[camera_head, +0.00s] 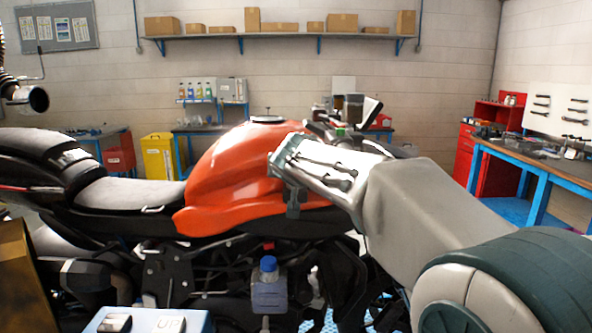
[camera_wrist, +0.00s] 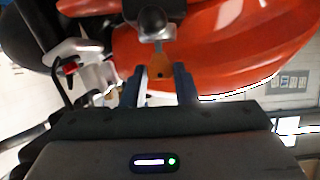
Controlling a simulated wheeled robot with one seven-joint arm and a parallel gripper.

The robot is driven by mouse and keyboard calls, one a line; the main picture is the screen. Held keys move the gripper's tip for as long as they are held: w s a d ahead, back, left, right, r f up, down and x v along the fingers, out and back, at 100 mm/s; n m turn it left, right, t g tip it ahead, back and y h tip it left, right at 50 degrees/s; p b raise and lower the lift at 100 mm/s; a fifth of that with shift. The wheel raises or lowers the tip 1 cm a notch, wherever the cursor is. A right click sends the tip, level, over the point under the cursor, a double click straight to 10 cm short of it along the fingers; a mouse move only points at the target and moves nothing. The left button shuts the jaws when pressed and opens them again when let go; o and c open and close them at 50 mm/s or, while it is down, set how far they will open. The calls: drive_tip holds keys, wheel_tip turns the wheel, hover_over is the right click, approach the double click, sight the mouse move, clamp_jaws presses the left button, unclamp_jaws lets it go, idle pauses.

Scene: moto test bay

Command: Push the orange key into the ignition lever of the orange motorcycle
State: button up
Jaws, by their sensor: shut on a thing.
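The orange motorcycle (camera_head: 228,180) stands side-on in the head view, and its orange bodywork (camera_wrist: 225,45) fills much of the wrist view. My gripper (camera_wrist: 160,74) is shut on the orange key (camera_wrist: 161,71), a small orange-brown piece between the two dark fingers. Just beyond the key, a grey rounded metal part (camera_wrist: 152,24), which looks like the ignition lever, is in line with it. I cannot tell whether the key touches or enters it. In the head view my gripper (camera_head: 294,203) is in front of the tank's right end; the key and lever are hidden there.
A bottle with a blue cap (camera_head: 268,285) stands in front of the motorcycle, near a light blue box (camera_head: 150,320). The handlebar area (camera_head: 340,130) lies behind my arm. A blue workbench (camera_head: 545,170) is at the right, and a yellow cabinet (camera_head: 160,157) is behind.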

drive_tip(key=shift+f+b, duration=0.6)
drive_tip(key=shift+b, duration=0.15)
drive_tip(key=o, duration=1.1)
drive_tip(key=shift+c, duration=0.2)
drive_tip(key=b+v, duration=0.2)
drive_tip(key=v, duration=1.2)
drive_tip(key=shift+d, duration=0.15)
